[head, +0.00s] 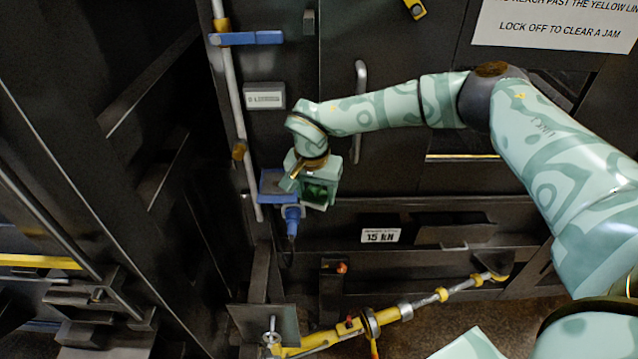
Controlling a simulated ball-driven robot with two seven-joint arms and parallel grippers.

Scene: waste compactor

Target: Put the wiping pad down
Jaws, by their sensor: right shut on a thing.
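My right gripper (304,202) is at the end of the arm that reaches in from the right. It is shut and points downward in front of the dark machine front, beside a blue fitting (272,186). The wiping pad cannot be made out clearly; the hand and wrist hide most of what is between the fingers. I cannot tell whether the gripper touches the blue fitting or is only in front of it. My left gripper is not in view.
A blue plug (292,218) with a dark cable hangs just below the gripper. A pale vertical pipe (236,110) with a blue lever (246,38) runs to its left. A grab handle (360,105) stands behind my arm. A yellow jointed bar (335,335) crosses below.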

